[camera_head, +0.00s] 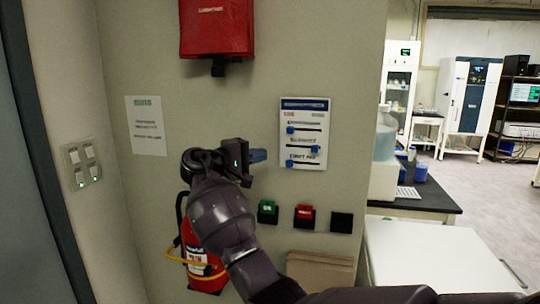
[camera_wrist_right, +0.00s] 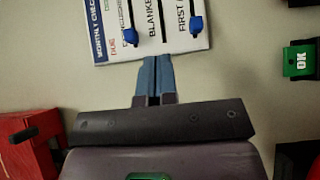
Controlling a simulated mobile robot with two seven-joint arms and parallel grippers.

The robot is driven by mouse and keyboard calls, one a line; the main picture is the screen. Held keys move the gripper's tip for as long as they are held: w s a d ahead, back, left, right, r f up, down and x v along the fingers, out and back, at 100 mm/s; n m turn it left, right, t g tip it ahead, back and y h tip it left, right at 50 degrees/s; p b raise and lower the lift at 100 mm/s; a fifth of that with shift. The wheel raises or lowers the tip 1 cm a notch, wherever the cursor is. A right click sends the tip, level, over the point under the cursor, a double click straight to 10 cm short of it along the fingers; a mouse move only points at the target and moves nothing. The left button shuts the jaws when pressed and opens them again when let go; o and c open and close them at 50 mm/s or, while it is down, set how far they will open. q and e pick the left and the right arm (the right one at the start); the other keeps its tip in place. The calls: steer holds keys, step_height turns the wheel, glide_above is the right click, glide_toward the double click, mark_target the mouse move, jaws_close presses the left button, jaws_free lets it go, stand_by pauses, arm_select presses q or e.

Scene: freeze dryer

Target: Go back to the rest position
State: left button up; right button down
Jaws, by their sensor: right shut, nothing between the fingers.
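My right gripper (camera_head: 258,156) is in front of the wall, just left of a white checklist board (camera_head: 304,133) with blue sliders. Its blue fingers are shut with nothing between them. In the right wrist view the closed fingers (camera_wrist_right: 156,75) point at the lower edge of the board (camera_wrist_right: 150,50). I cannot tell whether they touch it. My right arm comes in from the lower right and hides part of a red fire extinguisher (camera_head: 196,262). My left gripper is not in view.
A green block (camera_head: 268,211), a red block (camera_head: 304,214) and a black block (camera_head: 342,222) are on the wall below the board. A red case (camera_head: 216,28) hangs above. A light switch panel (camera_head: 82,165) is at the left. A white surface (camera_head: 440,262) lies at the lower right.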

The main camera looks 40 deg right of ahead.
steer(key=shift+a, duration=0.25)
stand_by(0.4)
steer(key=w+a+n+t+y, duration=0.3)
steer(key=w+a+t+y, duration=0.4)
steer(key=t, duration=0.7)
steer(key=s+a+f+n+t+y, duration=0.1)
steer(key=s+a+f+t+y, duration=0.15)
steer(key=f, duration=0.35)
steer(key=s+a+f+n+t+y, duration=0.1)
steer(key=f+y, duration=0.2)
steer(key=f, duration=0.2)
steer(key=s+a+f+t+y, duration=0.1)
steer(key=a+f+t+y, duration=0.15)
steer(key=f, duration=0.35)
steer(key=s+f+m+g+y, duration=0.1)
steer(key=s+f+g, duration=0.2)
steer(key=s+f, duration=1.2)
steer(key=s+f+m+g+y, duration=0.1)
steer(key=s+f+g, duration=0.3)
steer(key=s+f, duration=1.1)
steer(key=s+m, duration=0.1)
steer(key=s, duration=0.5)
steer(key=shift+s+d+f+y, duration=0.2)
steer(key=shift+s+d+y, duration=0.15)
steer(key=shift+s+y, duration=0.05)
